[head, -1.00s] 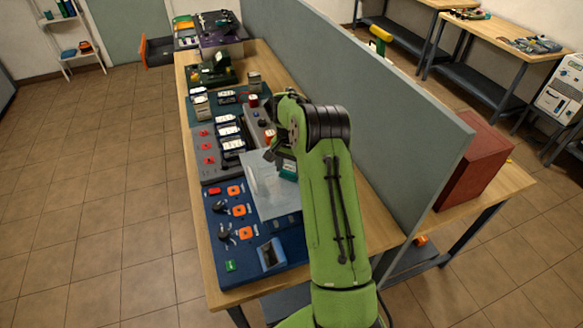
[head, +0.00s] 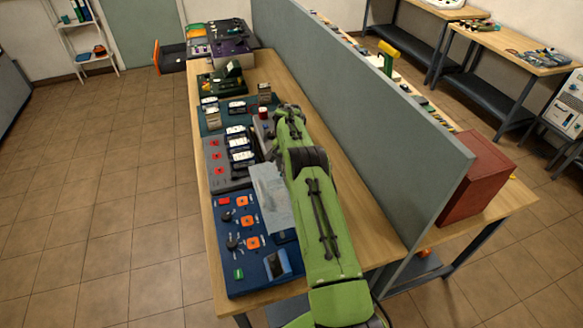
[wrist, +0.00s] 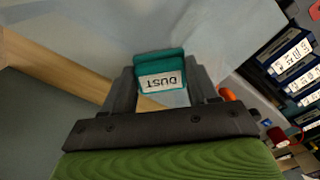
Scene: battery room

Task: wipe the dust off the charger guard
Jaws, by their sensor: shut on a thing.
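A teal block (wrist: 160,70) with a white label reading DUST, upside down in the wrist view, is clamped between the two dark fingers of my gripper (wrist: 163,88). The charger guard (head: 270,197) is a pale, see-through panel standing at the right side of the blue panel in the head view. My arm hides its right part. In the wrist view a pale surface, apparently the guard (wrist: 215,45), lies just beyond the block. I cannot tell whether they touch. In the head view my arm hides my gripper and the block.
The blue panel (head: 236,267) with orange switches and knobs lies on the wooden bench (head: 345,215). A grey panel (head: 215,178) with red switches and several white-labelled units stand beyond it. A tall grey partition (head: 375,130) runs along the right. Tiled floor is clear at left.

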